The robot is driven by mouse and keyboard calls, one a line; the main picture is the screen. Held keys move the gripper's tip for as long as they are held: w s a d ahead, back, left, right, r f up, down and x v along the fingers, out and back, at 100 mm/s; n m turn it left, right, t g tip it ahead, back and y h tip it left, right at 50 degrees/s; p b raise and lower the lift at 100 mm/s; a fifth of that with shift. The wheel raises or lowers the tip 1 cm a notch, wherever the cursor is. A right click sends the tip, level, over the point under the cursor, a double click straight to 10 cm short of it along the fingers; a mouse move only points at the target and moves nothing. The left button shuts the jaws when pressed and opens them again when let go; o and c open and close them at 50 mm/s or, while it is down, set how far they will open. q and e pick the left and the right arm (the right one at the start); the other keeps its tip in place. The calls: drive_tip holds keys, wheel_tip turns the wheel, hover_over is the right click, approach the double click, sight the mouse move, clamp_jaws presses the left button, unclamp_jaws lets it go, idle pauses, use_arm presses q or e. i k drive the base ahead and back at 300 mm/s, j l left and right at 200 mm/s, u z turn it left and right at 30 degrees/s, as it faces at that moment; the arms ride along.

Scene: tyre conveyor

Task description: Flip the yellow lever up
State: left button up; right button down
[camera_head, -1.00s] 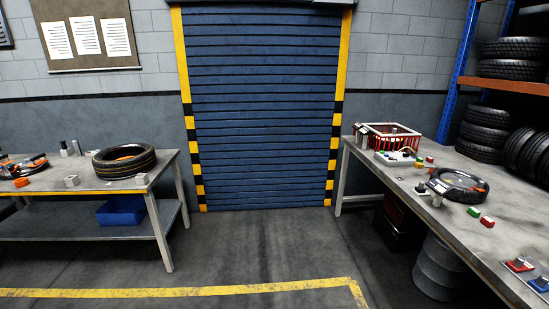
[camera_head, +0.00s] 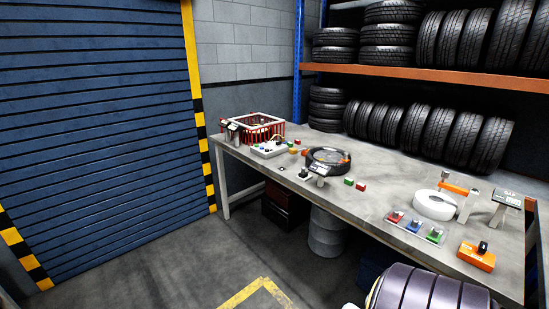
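No lever that is clearly yellow can be made out on the right-hand workbench (camera_head: 340,200). Small red (camera_head: 395,217), blue (camera_head: 414,225) and green (camera_head: 434,235) switches sit on a clear plate at the bench's front edge. An orange box (camera_head: 476,258) with a black knob on top stands to their right. An orange arm-like part (camera_head: 455,188) shows above a white round device (camera_head: 434,206) behind the switches. Neither of my grippers is in view.
A tyre device (camera_head: 328,160), red basket (camera_head: 255,130) and white button box (camera_head: 268,149) stand farther left on the bench. Tyres (camera_head: 470,135) fill the rack behind. A purple-black ribbed object (camera_head: 430,290) is at the bottom. The floor (camera_head: 170,265) left of the bench is clear.

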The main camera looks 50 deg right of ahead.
sight(293, 150)
drive_tip(key=i+j+z, duration=0.1)
drive_tip(key=i+z, duration=0.2)
drive_tip(key=i, duration=0.2)
drive_tip(key=i+j+z, duration=0.3)
drive_tip(key=i, duration=0.2)
drive_tip(key=i+j+z, duration=0.3)
drive_tip(key=i, duration=0.15)
drive_tip(key=i+l, duration=0.05)
drive_tip(key=l, duration=0.05)
